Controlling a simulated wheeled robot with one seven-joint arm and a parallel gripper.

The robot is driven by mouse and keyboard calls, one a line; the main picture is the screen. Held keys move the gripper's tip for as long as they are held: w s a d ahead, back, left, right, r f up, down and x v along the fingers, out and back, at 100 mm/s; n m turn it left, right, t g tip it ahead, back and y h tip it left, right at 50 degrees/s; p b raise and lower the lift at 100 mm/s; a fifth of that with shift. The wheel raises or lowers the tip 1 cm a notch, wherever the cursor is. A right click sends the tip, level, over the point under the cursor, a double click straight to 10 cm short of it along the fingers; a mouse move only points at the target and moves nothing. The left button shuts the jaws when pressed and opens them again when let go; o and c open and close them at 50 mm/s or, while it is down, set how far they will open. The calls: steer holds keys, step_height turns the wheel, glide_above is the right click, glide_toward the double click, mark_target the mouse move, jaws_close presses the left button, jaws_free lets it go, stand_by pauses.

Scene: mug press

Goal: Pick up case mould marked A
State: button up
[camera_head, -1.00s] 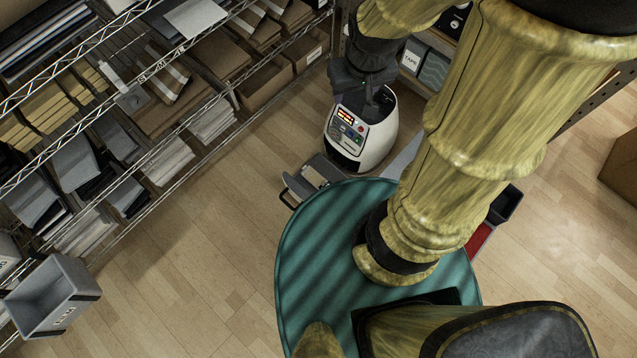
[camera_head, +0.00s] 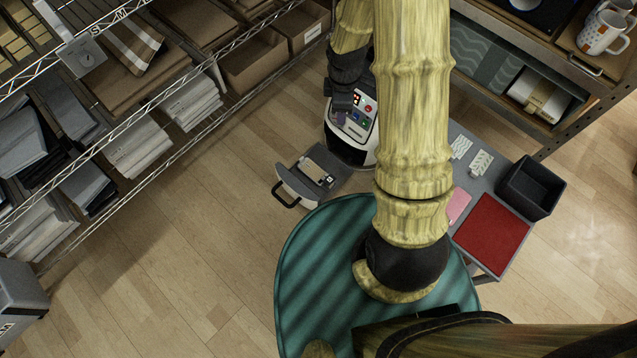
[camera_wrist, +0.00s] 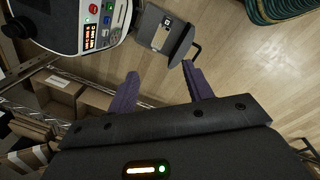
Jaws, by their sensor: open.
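I cannot make out a mark A on anything. A pale, flat piece with a small dark-and-white tag (camera_head: 318,172) lies on the grey plate in front of the white press (camera_head: 352,130); it may be a mould. It also shows in the wrist view (camera_wrist: 163,36), beyond my fingers and above them in the picture. My gripper (camera_wrist: 158,69) is open, with two purple fingers apart and nothing between them. In the head view it hangs before the press and its fingers are hard to make out.
A grey table (camera_head: 478,185) at right bears patterned pale pieces (camera_head: 481,162), a pink pad (camera_head: 459,204), a red mat (camera_head: 490,233) and a dark bin (camera_head: 531,187). Wire shelving (camera_head: 165,120) with boxes and stacks stands left. Mugs (camera_head: 600,33) sit top right. Floor between is clear.

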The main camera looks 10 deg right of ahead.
step_height(320, 180, down, 34)
steer(key=w+n+g+b, duration=0.1)
steer(key=w+n+b, duration=0.1)
steer(key=n+b, duration=0.8)
steer(key=b, duration=0.6)
steer(key=shift+w+a, duration=0.2)
steer(key=shift+a, duration=0.15)
steer(key=shift+f, duration=0.15)
steer(key=b, duration=0.7)
glide_above(330, 180)
step_height(330, 180, down, 12)
steer(key=shift+s+f, duration=0.1)
step_height(330, 180, down, 5)
steer(key=b, duration=0.4)
steer(key=shift+f+b, duration=0.1)
steer(key=shift+b, duration=0.2)
